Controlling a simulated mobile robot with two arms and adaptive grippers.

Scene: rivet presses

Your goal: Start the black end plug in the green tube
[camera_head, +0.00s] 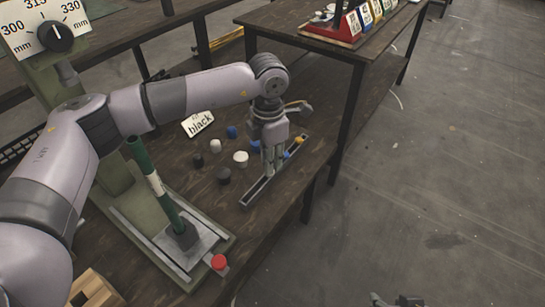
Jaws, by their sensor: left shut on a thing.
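The green tube (147,168) stands slightly tilted in the green press, with a pale label around its middle. Its lower end meets a dark block (187,236) on the press base. A black end plug (223,175) and another black plug (197,159) stand on the dark table, right of the tube. My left gripper (269,170) points down over the narrow grey tray (251,195), right of the loose plugs. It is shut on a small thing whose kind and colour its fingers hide. Part of my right gripper (396,300) shows at the bottom edge, its fingers unclear.
White plugs (240,158) and blue plugs (231,132) stand nearby, by a card reading "black" (199,124). A red button (219,262) is at the press's front. A second table (285,22) carries coloured bins.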

